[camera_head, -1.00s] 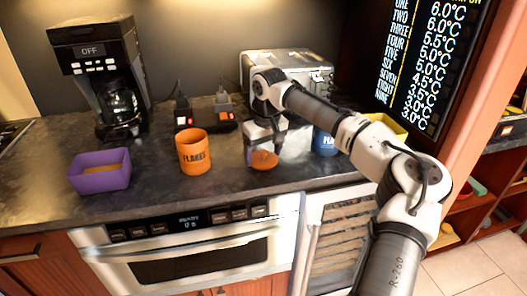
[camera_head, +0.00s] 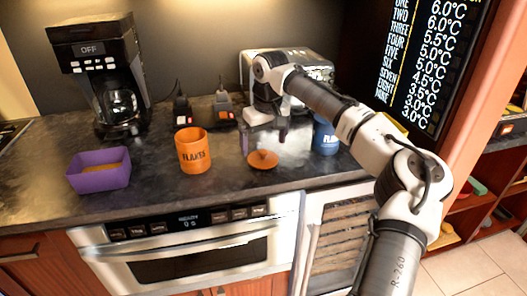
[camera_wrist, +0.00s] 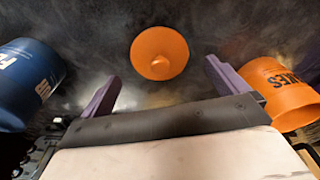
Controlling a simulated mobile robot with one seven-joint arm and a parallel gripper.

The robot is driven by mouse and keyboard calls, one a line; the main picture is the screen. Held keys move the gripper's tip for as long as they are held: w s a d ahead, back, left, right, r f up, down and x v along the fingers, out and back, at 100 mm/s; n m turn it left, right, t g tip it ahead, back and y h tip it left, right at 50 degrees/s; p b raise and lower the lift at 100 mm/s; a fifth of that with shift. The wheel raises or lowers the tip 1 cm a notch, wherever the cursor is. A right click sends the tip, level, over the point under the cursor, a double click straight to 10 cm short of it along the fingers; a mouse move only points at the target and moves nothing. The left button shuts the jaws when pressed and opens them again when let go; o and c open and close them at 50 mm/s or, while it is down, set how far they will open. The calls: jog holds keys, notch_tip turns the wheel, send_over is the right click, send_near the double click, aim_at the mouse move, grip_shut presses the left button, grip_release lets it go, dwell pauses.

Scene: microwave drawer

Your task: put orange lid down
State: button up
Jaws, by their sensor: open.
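The orange lid (camera_head: 262,159) lies on the dark countertop, between the orange canister and the blue canister. In the wrist view the lid (camera_wrist: 159,53) shows as a round disc with a knob, beyond and between my fingertips, touching neither. My gripper (camera_head: 266,135) is open and empty, above and behind the lid in the head view. Its two purple fingers (camera_wrist: 160,84) are spread wide in the wrist view. The orange canister (camera_head: 193,150) stands upright and open-topped to the left of the lid.
The blue canister (camera_head: 325,138) stands to the right of my gripper. A purple bin (camera_head: 99,181) and a coffee maker (camera_head: 108,80) are at the left. A silver appliance (camera_head: 310,62) stands behind my gripper. The counter's front edge is close in front of the lid.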

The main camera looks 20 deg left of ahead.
aim_at(266, 162)
notch_tip(266, 162, up, 8)
jog(key=shift+s+d+r, duration=0.15)
jog(key=shift+s+d, duration=0.2)
jog(key=shift+d, duration=0.05)
